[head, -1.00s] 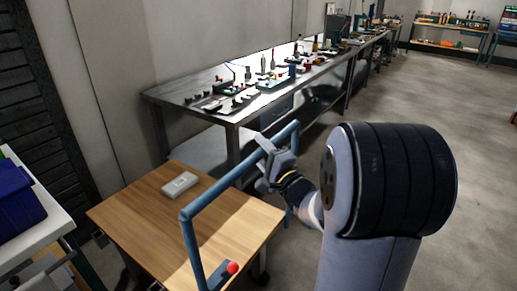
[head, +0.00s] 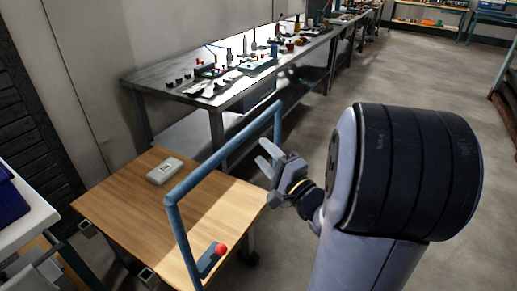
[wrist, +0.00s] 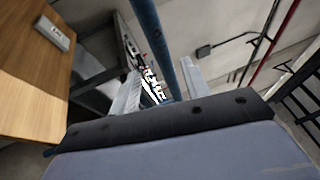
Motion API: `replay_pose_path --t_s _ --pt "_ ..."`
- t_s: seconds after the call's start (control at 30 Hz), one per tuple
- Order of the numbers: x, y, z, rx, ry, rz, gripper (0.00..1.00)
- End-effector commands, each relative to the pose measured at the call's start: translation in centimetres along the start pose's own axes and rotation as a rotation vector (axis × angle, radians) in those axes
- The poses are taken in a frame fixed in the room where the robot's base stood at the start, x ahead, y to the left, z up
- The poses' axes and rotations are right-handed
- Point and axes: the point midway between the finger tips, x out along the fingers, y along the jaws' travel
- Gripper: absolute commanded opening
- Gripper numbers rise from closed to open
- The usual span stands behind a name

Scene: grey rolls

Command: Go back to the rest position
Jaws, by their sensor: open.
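My gripper (head: 267,157) is open in the head view, just right of the blue tube handle (head: 225,150) of a wooden-topped cart. Its fingers point towards the handle, and I see nothing held between them. In the wrist view, my gripper (wrist: 160,88) shows two pale fingers spread apart. The blue tube (wrist: 155,45) passes between or beyond them; I cannot tell which. The wooden cart top (head: 150,205) also shows at the left of the wrist view (wrist: 25,80).
A grey-white box (head: 165,171) lies on the cart top. A red knob (head: 221,249) sits by the handle's near end. A metal workbench (head: 180,96) with tools stands behind. A blue bin (head: 10,197) is at the left edge. Open floor lies to the right.

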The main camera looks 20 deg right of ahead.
Motion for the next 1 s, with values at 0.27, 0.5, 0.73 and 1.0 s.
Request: replay_pose_path --t_s 0.27,0.5,0.73,1.0 --pt "2.2 0.0 0.1 -0.001 -0.004 -0.001 0.45" --pt "6.7 0.0 0.1 -0.001 -0.005 -0.002 0.45" --pt "10.3 0.0 0.1 -0.001 -0.003 -0.001 0.45" --pt "11.4 0.1 0.3 0.000 -0.001 -0.001 0.45"
